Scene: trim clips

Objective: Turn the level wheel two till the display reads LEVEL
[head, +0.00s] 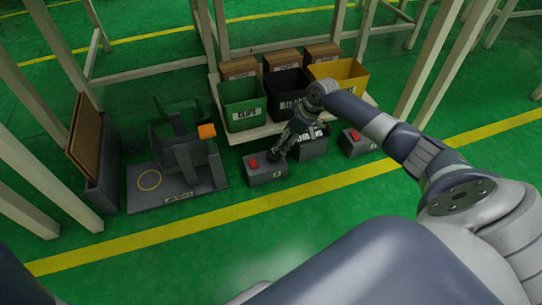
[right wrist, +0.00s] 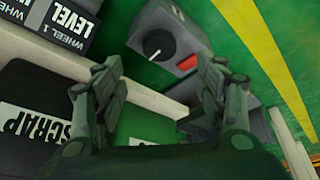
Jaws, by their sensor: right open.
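A grey box marked 2 (head: 266,177) with a red block on top stands on the green floor in the head view. In the right wrist view the grey box (right wrist: 184,22) carries a round black knob (right wrist: 159,45) with a white line and a red block beside it. My right gripper (head: 275,156) is over this box; its open fingers (right wrist: 160,92) show apart and empty, pointing toward the knob without visible contact. My left gripper is not in view.
A second grey box with a red block (head: 357,145) stands to the right. Green (head: 243,112), black and yellow bins (head: 345,78) stand behind on a pale platform. A grey fixture (head: 180,165) stands left. Yellow-lined floor in front is clear.

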